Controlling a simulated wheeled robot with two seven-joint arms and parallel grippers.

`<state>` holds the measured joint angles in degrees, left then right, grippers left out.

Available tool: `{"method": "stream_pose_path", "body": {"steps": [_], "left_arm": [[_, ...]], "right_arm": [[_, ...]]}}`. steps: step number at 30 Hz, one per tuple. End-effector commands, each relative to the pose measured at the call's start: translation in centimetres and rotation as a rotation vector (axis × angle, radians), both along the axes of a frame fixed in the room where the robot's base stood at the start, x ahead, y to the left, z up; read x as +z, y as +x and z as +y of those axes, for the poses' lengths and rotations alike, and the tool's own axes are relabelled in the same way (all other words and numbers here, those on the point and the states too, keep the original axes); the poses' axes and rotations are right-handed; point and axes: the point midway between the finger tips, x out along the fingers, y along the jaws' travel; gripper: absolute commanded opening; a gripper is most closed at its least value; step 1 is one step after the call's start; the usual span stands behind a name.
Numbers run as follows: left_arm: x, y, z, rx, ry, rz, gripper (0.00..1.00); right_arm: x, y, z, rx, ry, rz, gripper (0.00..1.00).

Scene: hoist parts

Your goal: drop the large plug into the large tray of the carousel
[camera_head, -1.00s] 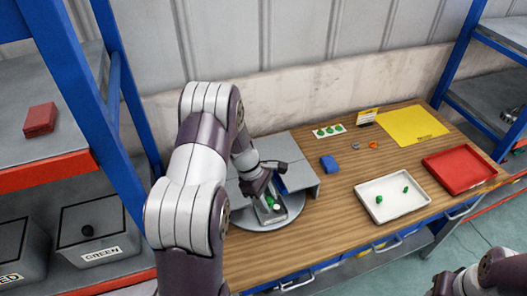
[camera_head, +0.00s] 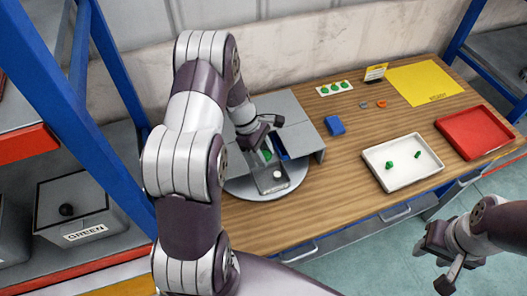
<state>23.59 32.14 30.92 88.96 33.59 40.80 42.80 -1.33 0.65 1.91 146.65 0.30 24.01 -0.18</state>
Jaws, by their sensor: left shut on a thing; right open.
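The carousel (camera_head: 240,187) is a round grey disc at the table's left end, partly under a grey cover. A dark grey tray (camera_head: 272,187) with a round white spot lies on its front part; I cannot tell whether it is the large tray. My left gripper (camera_head: 265,148) is over the tray's back end, pointing down and shut on a green piece, seemingly the large plug (camera_head: 267,155). The fingers partly hide the plug, and I cannot tell whether it touches the tray. My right gripper (camera_head: 445,265) is open and empty, off the table's front at the lower right.
A white tray (camera_head: 382,178) holds two green pieces. A red tray (camera_head: 472,134), yellow mat (camera_head: 424,82), blue block (camera_head: 335,125) and white strip with green pieces (camera_head: 335,88) are on the table. A blue rack post (camera_head: 105,160) stands left of my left arm.

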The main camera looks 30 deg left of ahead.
Motion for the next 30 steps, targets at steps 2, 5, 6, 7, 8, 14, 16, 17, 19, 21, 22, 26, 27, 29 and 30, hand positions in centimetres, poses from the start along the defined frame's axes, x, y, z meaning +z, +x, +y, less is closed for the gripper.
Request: {"method": "stream_pose_path", "body": {"steps": [2,5,6,7,8,14,16,17,19,21,22,26,27,29,30], "left_arm": [[0.1,0.0,0.0,0.000,0.000,0.000,0.12],[0.1,0.0,0.0,0.000,0.000,0.000,0.69],[0.1,0.0,0.0,0.000,0.000,0.000,0.69],[0.1,0.0,0.0,0.000,0.000,0.000,0.69],[0.1,0.0,0.0,0.000,0.000,0.000,0.69],[0.3,0.0,0.1,0.000,0.000,-0.001,0.69],[0.9,0.0,0.4,0.000,0.001,-0.003,0.69],[1.3,0.0,0.6,0.001,0.001,-0.003,0.69],[2.8,0.0,1.3,0.000,0.002,-0.005,0.69],[4.6,0.0,2.1,0.001,0.003,-0.006,0.69],[5.4,0.0,2.4,0.002,0.003,-0.007,0.69],[9.3,-0.2,3.7,0.002,0.002,-0.001,0.69],[10.1,-0.3,4.0,0.001,0.001,0.000,0.69],[11.5,-0.3,4.4,0.001,0.000,0.002,0.69],[11.8,-0.4,4.6,0.000,-0.001,0.002,0.69]], "right_arm": [[0.1,0.0,0.0,0.000,0.000,0.000,0.43],[0.1,0.0,0.0,0.000,0.000,0.000,0.43],[0.1,0.0,0.0,0.000,0.000,0.000,0.43],[0.1,0.0,0.0,0.000,0.000,0.000,0.43],[0.1,0.0,0.0,0.000,0.000,0.000,0.43],[0.0,0.0,0.0,0.000,0.000,0.000,0.43],[-0.2,0.0,0.0,0.000,0.000,0.000,0.43],[-0.4,0.0,0.0,0.000,0.000,0.000,0.43],[-0.9,0.0,0.0,0.000,0.000,0.000,0.43],[-1.4,0.0,0.0,0.000,0.000,0.000,0.43],[-1.6,0.0,0.0,0.000,0.000,0.000,0.43],[-0.5,0.0,0.0,0.000,0.000,0.001,0.43],[-0.2,0.0,0.0,0.000,0.000,0.000,0.43],[1.3,0.0,0.0,0.000,0.000,0.000,0.43],[1.7,0.0,0.0,0.000,0.000,-0.001,0.43]]}}
